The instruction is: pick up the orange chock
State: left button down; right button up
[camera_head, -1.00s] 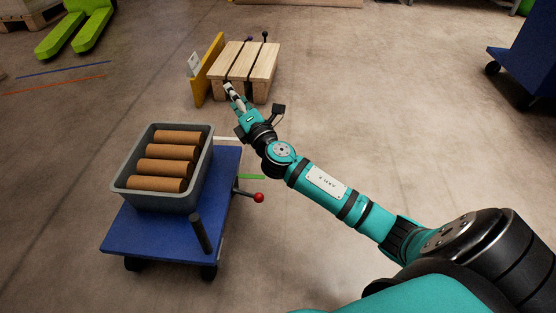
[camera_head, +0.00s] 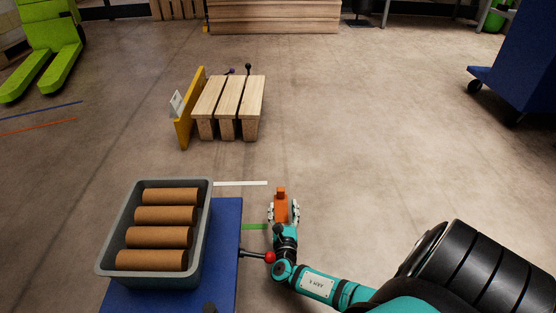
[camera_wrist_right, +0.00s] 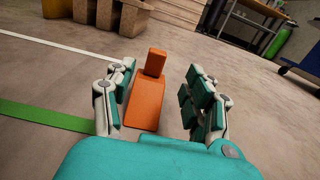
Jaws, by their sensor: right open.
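The orange chock (camera_head: 281,208) is on the concrete floor, just right of the blue cart. It also shows in the right wrist view (camera_wrist_right: 146,103), with a narrow upright block at its far end. My right gripper (camera_head: 283,210) is open, with its fingers on either side of the chock. In the wrist view my right gripper (camera_wrist_right: 160,90) has the chock between its fingers, closer to the left finger, with a clear gap to the right finger. My left gripper is not in view.
A blue cart (camera_head: 228,240) bears a grey bin (camera_head: 207,225) of brown rolls; its red-knobbed lever (camera_head: 268,257) is close to my right arm. Open floor lies to the right.

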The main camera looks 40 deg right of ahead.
aim_at(281, 192)
jog(key=b+x, duration=0.3)
jog(key=x, duration=0.1)
jog(key=shift+w, duration=0.3)
jog(key=shift+w+d+r+b, duration=0.1)
jog(key=shift+w+d+b, duration=0.2)
jog(key=shift+w+b, duration=0.1)
jog(key=shift+r, duration=0.1)
grip_shut()
